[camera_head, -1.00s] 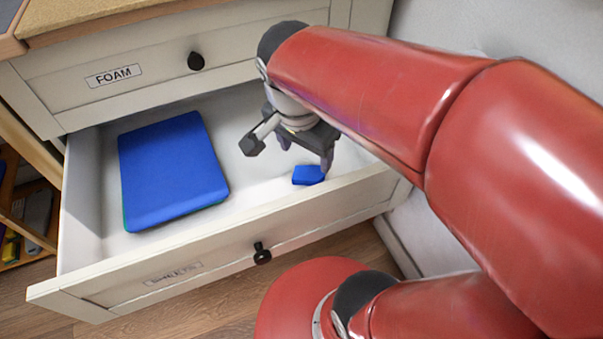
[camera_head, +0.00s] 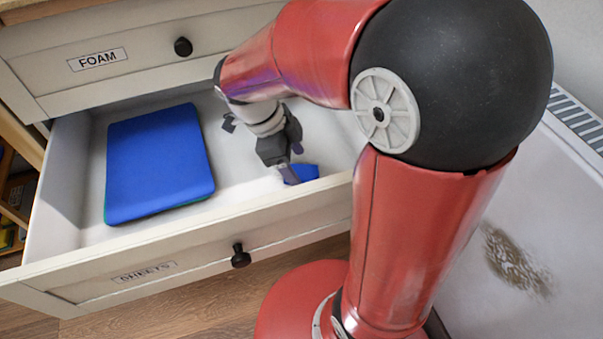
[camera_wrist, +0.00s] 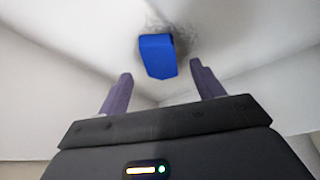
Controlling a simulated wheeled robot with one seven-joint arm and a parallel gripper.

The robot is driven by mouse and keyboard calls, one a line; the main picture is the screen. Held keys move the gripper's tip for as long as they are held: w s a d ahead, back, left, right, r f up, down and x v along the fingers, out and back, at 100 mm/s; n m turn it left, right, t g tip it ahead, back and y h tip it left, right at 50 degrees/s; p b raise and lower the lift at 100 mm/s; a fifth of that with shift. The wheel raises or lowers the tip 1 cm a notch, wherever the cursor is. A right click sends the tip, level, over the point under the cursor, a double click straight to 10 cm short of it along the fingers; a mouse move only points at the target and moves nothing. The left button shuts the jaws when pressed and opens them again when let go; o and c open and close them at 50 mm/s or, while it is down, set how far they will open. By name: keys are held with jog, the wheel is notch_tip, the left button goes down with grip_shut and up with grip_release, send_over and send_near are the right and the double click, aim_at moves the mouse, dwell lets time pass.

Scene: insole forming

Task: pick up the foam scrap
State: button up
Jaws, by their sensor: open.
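The foam scrap (camera_head: 305,172) is a small blue block on the floor of the open drawer, near its front right part. In the head view my gripper (camera_head: 292,176) is down in the drawer and partly covers the scrap. In the wrist view the scrap (camera_wrist: 158,56) lies ahead of the fingertips, roughly centred between their lines. My gripper (camera_wrist: 160,70) is open and empty, with a purple-grey finger on each side. Whether a finger touches the scrap I cannot tell.
A large blue sheet (camera_head: 158,165) lies in the left part of the drawer. The drawer front (camera_head: 190,247), labelled SHEETS, stands close to the gripper. A shut drawer (camera_head: 130,50) labelled FOAM is above. Bare drawer floor lies between sheet and scrap.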

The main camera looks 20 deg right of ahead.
aim_at(301, 175)
jog(key=shift+x, duration=1.4)
jog(key=c, duration=1.1)
jog(key=shift+o, duration=0.2)
jog(key=shift+r, duration=0.1)
